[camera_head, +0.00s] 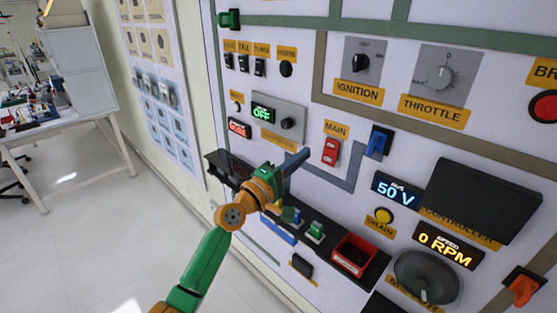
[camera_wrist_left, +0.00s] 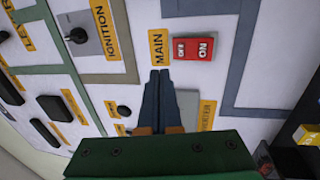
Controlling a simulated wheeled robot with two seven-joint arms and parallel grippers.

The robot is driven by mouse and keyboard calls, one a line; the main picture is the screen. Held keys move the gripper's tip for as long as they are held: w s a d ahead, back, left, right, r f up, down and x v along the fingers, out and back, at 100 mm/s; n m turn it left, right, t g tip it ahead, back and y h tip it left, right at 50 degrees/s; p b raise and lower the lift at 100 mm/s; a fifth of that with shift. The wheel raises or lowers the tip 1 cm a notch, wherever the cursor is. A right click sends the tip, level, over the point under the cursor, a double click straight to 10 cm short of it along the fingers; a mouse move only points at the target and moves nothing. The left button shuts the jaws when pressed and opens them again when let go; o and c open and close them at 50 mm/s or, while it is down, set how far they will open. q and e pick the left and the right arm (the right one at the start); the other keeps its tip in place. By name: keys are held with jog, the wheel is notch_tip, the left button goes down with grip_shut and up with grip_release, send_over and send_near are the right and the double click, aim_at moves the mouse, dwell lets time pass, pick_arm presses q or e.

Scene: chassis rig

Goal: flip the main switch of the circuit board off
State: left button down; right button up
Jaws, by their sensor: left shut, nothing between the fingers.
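The main switch is a red rocker (camera_head: 331,152) on the white circuit board, just below the yellow MAIN label (camera_head: 336,130). In the left wrist view the red switch (camera_wrist_left: 192,48) shows an ON end and a smaller marked end; I cannot surely tell which end is pressed in. My left gripper (camera_head: 304,155) is shut and empty, its dark fingertips just left of the switch in the head view. In the left wrist view the shut fingertips (camera_wrist_left: 160,73) lie beside the MAIN label (camera_wrist_left: 157,48), with no clear contact with the switch. My right gripper is not in view.
A blue lever (camera_head: 378,142) is right of the switch. A green OFF display (camera_head: 263,114) and small knob (camera_head: 288,123) are on the left. A dark shelf (camera_head: 373,276) with a red bin (camera_head: 354,255) juts out below. The 50 V display (camera_head: 397,190) is lit.

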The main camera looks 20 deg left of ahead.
pick_arm(q)
jog(key=r+v, duration=0.1)
jog(key=v, duration=0.4)
notch_tip(320, 180, down, 19)
jog(key=a+m+g+y, duration=0.1)
jog(key=a+g+y, duration=0.1)
jog(key=g+y, duration=0.2)
jog(key=s+f+m+g+y, duration=0.15)
jog(key=s+f, duration=0.25)
jog(key=f, duration=0.5)
jog(key=s+f+m+g, duration=0.2)
jog(key=s+f+g, duration=0.1)
jog(key=f, duration=0.5)
jog(key=s+f+m+g, duration=0.4)
jog(key=s+f+m, duration=0.1)
jog(key=s+f, duration=0.85)
jog(key=s+d+f+m+g, duration=0.1)
jog(key=s+f+m+g, duration=0.1)
jog(key=s, duration=0.9)
jog(key=s+d+f+m+g+y, duration=0.1)
jog(key=s+d+f+m+g, duration=0.1)
jog(key=s, duration=0.9)
notch_tip(320, 180, down, 3)
jog(key=m+g, duration=0.1)
jog(key=m, duration=0.2)
jog(key=shift+r, duration=0.25)
jog(key=shift+s+d+g+y, duration=0.15)
jog(key=shift+g+y, duration=0.1)
